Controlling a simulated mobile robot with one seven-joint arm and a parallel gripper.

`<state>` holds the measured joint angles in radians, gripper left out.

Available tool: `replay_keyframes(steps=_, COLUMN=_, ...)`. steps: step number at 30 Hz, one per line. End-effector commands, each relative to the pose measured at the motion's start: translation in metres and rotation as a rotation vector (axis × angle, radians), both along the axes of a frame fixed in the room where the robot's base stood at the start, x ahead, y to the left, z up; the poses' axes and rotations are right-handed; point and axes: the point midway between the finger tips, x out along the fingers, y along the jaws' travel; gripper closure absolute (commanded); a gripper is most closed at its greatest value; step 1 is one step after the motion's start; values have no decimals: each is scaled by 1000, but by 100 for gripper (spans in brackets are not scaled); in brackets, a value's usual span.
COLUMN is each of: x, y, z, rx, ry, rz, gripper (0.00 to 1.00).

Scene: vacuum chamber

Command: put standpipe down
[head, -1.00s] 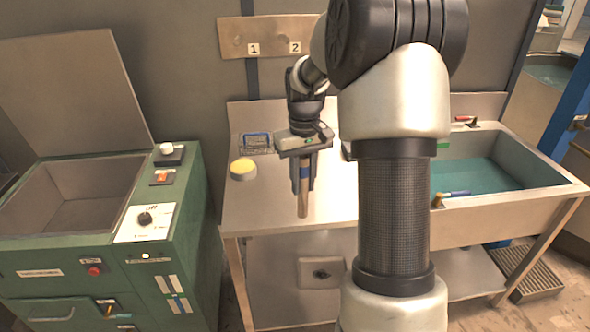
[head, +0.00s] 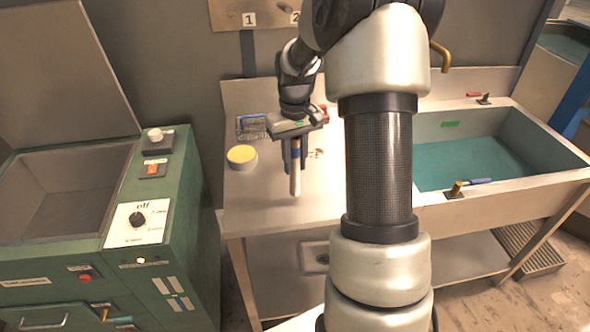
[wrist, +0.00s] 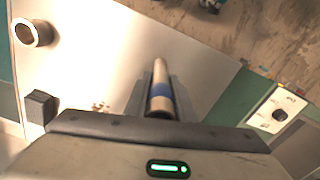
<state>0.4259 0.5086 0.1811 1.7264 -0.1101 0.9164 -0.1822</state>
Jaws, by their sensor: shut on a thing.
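Part of the tube is hidden by the fingers.
A yellow-topped round pot (head: 242,157) and a wire basket (head: 251,128) stand left of the standpipe. A sink with teal liquid (head: 470,163) is at the right. A green machine (head: 180,220) with a raised lid stands left. The worktop's front left is clear.

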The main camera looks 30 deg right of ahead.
Motion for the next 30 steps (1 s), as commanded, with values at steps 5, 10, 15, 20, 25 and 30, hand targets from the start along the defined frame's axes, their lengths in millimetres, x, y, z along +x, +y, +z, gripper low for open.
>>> replay_keyframes(steps=5, x=-1, y=0, z=-23, rx=1, ry=3, rz=1, gripper=100)
replay_keyframes(steps=10, x=0, y=0, z=-36, rx=0, ry=-1, rz=1, gripper=100)
replay_keyframes(steps=15, x=0, y=0, z=-35, rx=-1, ry=-1, rz=0, gripper=100)
replay_keyframes(steps=20, x=0, y=0, z=-38, rx=0, ry=0, rz=0, gripper=71)
replay_keyframes(steps=25, x=0, y=0, z=-38, rx=0, ry=0, rz=0, gripper=59)
replay_keyframes(steps=30, x=0, y=0, z=-38, rx=0, ry=0, rz=0, gripper=59)
